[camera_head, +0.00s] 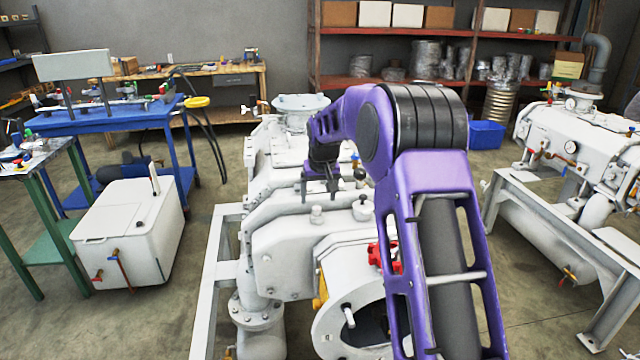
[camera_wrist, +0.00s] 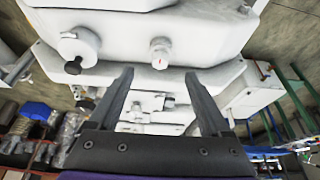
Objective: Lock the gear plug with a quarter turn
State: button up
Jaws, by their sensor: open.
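A small white round plug with a red mark on its top, which looks like the gear plug (camera_wrist: 160,52), stands on the white pump housing. In the head view it appears as a pale plug (camera_head: 316,215) just below my gripper (camera_head: 318,195). My gripper is open and empty; in the wrist view its two dark fingers (camera_wrist: 159,75) point toward the plug. The plug lies just beyond the fingertips, roughly centred between them. The fingers do not appear to touch it. The exact height gap cannot be told.
A larger white cap (camera_wrist: 88,42) with a black knob sits to the plug's left in the wrist view. Red handles (camera_head: 383,257) and an open round port (camera_head: 355,325) are on the near end of the pump (camera_head: 290,245). Another pump (camera_head: 575,150) stands at right.

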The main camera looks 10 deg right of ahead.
aim_at(317, 209)
jog(key=x, duration=0.7)
jog(key=shift+w+f+b, duration=0.15)
jog(key=shift+b, duration=0.15)
jog(key=shift+c, duration=0.2)
grip_shut()
